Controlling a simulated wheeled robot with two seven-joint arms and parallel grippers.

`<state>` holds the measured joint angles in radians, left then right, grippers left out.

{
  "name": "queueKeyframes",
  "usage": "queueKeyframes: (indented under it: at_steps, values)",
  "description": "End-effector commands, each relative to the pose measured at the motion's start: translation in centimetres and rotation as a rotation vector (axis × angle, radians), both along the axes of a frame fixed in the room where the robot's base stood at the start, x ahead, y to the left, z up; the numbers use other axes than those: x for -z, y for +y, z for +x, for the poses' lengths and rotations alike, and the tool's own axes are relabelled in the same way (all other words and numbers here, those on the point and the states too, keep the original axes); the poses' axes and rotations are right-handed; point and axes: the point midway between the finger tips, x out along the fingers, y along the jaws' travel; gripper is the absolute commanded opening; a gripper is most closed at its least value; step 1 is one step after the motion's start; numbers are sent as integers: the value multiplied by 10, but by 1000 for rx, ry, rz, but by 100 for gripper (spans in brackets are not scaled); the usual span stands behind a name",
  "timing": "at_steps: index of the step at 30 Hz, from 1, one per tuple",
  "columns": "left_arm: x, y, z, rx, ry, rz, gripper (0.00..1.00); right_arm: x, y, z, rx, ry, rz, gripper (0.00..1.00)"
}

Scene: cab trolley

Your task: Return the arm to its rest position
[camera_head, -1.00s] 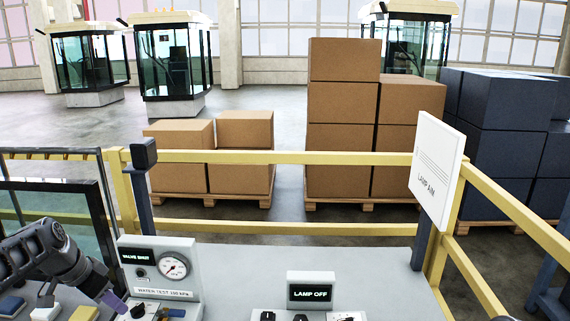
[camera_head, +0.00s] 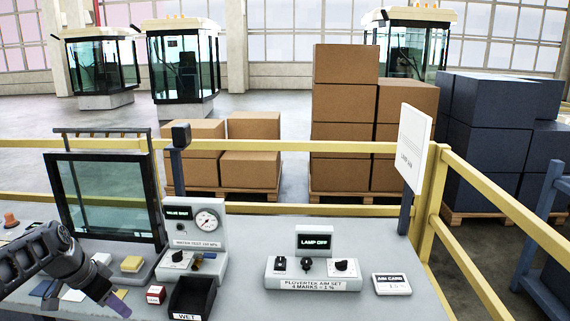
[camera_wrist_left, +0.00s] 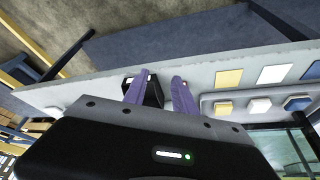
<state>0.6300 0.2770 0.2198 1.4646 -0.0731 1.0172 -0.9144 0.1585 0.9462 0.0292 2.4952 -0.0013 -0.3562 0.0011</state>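My left arm comes in from the left in the head view, and its gripper (camera_head: 118,303) has purple fingertips at the lower left, over the near left part of the grey desk (camera_head: 335,235). In the left wrist view the two purple fingers (camera_wrist_left: 160,90) stand apart with nothing gripped between them. A dark box (camera_wrist_left: 155,95) shows behind and between them, beyond the fingertips. In the head view a black tray marked WET (camera_head: 192,297) stands to the right of the gripper, apart from it. My right gripper is in neither view.
A framed glass pane (camera_head: 105,195) stands behind the left arm. Coloured pads, including a yellow one (camera_head: 132,263), lie near the gripper. The gauge unit (camera_head: 198,228), lamp unit (camera_head: 314,240) and aim card (camera_head: 391,284) stand farther right. Yellow rails (camera_head: 290,146) border the desk.

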Motion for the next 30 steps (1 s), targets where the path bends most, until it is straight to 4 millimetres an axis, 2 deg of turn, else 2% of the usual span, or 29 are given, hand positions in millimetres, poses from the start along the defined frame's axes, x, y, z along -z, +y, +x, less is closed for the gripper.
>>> queueKeyframes:
  at_steps: [6, 10, 14, 17, 20, 23, 26, 27, 29, 30]
  values:
    - [-4, 10, 21, -149, -73, -11, 33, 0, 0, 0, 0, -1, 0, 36]
    - [4, 11, 32, -238, -115, -28, 33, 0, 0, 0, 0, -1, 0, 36]
    - [31, 7, 40, -344, -143, -64, 33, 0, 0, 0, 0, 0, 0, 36]
    - [65, -9, 45, -424, -151, -110, 33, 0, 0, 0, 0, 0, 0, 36]
    - [104, -34, 45, -496, -145, -162, 33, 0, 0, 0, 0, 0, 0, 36]
    - [151, -70, 37, -565, -120, -221, 33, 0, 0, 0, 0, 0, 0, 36]
    - [206, -123, 15, -628, -69, -285, 33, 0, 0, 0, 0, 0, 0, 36]
    - [227, -145, 2, -651, -43, -308, 33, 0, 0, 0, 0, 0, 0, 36]
    - [256, -179, -21, -677, -2, -337, 33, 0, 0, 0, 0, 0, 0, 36]
    - [273, -201, -40, -690, 31, -351, 33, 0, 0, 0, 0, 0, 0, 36]
